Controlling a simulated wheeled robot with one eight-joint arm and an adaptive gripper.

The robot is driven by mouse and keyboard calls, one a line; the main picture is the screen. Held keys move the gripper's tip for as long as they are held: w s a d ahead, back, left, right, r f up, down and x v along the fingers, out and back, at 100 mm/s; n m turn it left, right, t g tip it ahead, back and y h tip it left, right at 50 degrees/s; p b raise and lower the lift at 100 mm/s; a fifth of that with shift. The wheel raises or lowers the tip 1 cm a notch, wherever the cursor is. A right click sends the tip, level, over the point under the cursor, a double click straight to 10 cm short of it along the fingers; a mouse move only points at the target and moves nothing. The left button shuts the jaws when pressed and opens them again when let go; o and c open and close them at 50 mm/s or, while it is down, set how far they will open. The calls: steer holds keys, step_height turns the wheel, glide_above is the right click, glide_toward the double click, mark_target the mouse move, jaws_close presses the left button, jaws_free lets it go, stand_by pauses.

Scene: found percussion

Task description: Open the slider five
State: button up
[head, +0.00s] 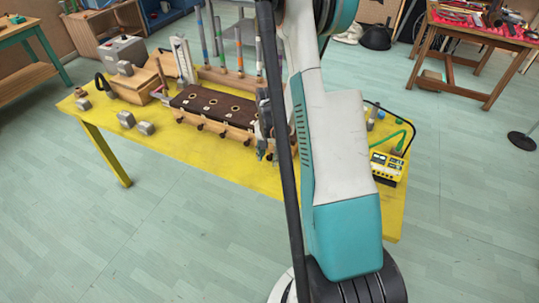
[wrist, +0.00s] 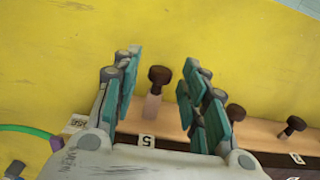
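Slider five is the dark round knob (wrist: 159,76) on a pale wooden stem in the wrist view, with a label reading 5 (wrist: 147,140) below it. My gripper (wrist: 162,62) is open, its teal-padded fingers on either side of this knob with gaps on both sides. Whether the fingers are level with the knob in height cannot be told. In the head view my gripper (head: 265,150) is at the right end of the wooden slider box (head: 213,127), and my arm hides slider five there.
Two more dark knobs (wrist: 235,112) (wrist: 292,125) stand along the box to the right in the wrist view. The yellow table (head: 225,165) is clear in front of the box. A yellow device (head: 385,167) with a green cable sits at the right; grey weights (head: 126,119) lie at the left.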

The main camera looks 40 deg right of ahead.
mark_target(269, 156)
steer(key=shift+r, duration=0.1)
step_height(269, 156, up, 12)
stand_by(0.5)
stand_by(0.5)
